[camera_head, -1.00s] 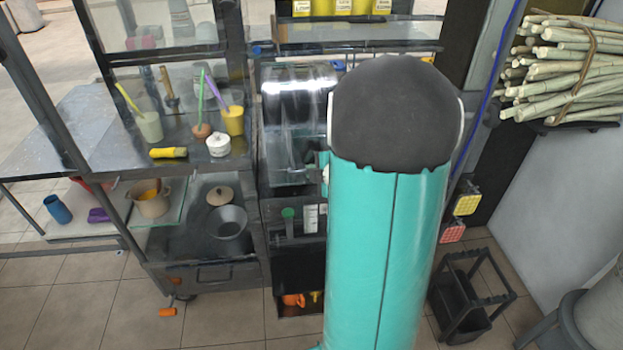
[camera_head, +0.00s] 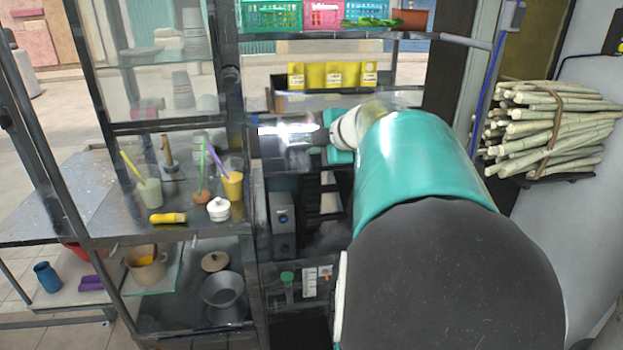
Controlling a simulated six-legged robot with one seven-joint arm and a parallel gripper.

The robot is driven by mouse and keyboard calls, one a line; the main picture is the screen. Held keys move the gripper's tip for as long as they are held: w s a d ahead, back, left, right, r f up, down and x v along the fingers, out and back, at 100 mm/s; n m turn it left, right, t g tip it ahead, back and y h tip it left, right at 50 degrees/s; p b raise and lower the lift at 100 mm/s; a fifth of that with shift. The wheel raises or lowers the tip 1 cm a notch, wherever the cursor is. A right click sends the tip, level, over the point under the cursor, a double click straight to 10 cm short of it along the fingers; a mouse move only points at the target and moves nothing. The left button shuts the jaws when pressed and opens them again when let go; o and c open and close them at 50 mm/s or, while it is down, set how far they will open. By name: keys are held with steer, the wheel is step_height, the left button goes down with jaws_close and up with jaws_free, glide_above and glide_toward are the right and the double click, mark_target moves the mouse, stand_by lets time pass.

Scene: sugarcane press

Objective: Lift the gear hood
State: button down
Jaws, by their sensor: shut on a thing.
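The gear hood (camera_head: 285,132) is a shiny metal cover at the upper middle, left of my wrist. It is raised, and the dark inside of the press (camera_head: 310,205) shows below it. My gripper (camera_head: 322,137) is at the hood's right side and is shut on it. The fingertips are small and partly hidden, so the exact grip point is unclear. My teal arm covers the right part of the press.
A counter (camera_head: 105,195) at left holds cups, a yellow-handled tool (camera_head: 168,218) and a white pot (camera_head: 219,209). A sugarcane bundle (camera_head: 550,130) lies on a rack at right.

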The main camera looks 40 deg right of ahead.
steer(key=w+d+r+g+y, duration=0.1)
steer(key=w+r, duration=0.3)
steer(key=r, duration=0.5)
steer(key=shift+d+g, duration=0.75)
steer(key=shift+g, duration=0.05)
steer(key=shift+w, duration=0.1)
steer(key=c, duration=1.5)
jaws_free()
steer(key=shift+w+f+m, duration=0.1)
steer(key=shift+w+m, duration=0.05)
steer(key=shift+m, duration=0.15)
steer(key=v, duration=1.4)
steer(key=shift+s+d, duration=0.2)
steer(key=shift+w, duration=0.1)
